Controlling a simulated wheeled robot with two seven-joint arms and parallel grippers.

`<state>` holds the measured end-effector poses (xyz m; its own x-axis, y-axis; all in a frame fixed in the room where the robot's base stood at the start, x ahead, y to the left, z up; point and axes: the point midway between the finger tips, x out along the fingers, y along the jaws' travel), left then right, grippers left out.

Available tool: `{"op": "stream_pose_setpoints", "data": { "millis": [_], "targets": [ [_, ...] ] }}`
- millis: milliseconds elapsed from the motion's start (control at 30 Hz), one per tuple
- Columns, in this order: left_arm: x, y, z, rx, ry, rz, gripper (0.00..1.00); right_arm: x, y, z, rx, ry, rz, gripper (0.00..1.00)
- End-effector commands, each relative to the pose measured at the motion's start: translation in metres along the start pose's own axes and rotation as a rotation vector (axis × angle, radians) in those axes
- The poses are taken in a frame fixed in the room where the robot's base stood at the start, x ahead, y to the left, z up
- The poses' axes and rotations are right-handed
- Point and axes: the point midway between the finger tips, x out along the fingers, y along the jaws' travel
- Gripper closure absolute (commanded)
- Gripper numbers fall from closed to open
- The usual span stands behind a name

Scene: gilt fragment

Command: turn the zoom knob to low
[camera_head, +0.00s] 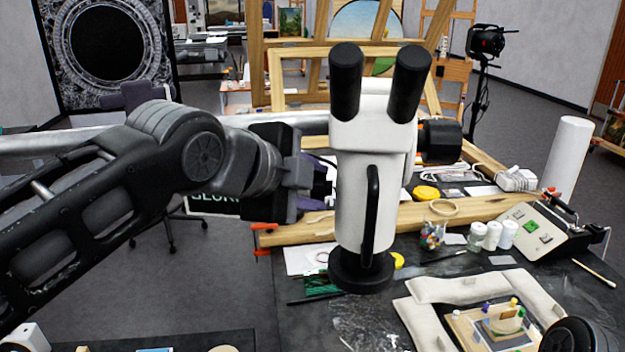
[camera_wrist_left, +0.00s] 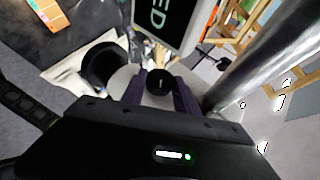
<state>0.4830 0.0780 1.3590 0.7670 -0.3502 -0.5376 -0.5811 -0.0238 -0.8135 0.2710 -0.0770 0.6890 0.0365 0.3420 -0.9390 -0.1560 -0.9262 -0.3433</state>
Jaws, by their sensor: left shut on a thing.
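The white microscope (camera_head: 352,205) with two black eyepieces stands over the dark table in the head view. A long black handle runs down its front, and a black ring is at its lower end. My left gripper (camera_head: 322,182) reaches in from the left and meets the microscope's left side. In the left wrist view, its fingers are closed around a small round dark knob (camera_wrist_left: 159,82) against the white body. The knob's markings and setting cannot be read, and in the head view the gripper hides it. My right gripper is not clearly visible.
A padded frame (camera_head: 425,325) holding a small painted piece lies at front right. White bottles (camera_head: 492,236), a control box (camera_head: 541,230) and a white roll (camera_head: 567,155) stand at right. Wooden bars (camera_head: 300,234) lie behind the microscope. A metal boom runs behind my left arm.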

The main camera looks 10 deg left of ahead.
Motion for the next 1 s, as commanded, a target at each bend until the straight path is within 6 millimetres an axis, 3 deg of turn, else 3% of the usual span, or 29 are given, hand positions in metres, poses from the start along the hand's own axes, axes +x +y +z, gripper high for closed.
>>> {"op": "stream_pose_setpoints", "data": {
  "millis": [167, 200, 400, 767, 1000],
  "targets": [
    [0.001, 0.001, 0.000, -0.001, 0.001, 0.002, 1.00, 0.000, 0.000, 0.000, 0.000, 0.000, 0.000, 0.64],
    [0.001, 0.001, 0.000, -0.001, 0.001, 0.002, 0.61, 0.000, 0.000, 0.000, 0.000, 0.000, 0.000, 0.64],
    [0.001, 0.001, 0.000, -0.001, 0.000, 0.001, 0.44, 0.000, 0.000, 0.000, 0.000, 0.000, 0.000, 0.64],
    [-0.004, 0.000, 0.000, 0.000, 0.000, -0.002, 0.44, 0.002, 0.000, 0.000, -0.001, 0.001, -0.001, 0.64],
    [-0.034, 0.001, 0.000, 0.000, 0.002, -0.006, 0.44, 0.010, 0.003, -0.001, -0.002, 0.003, -0.003, 0.64]
  ]
}}
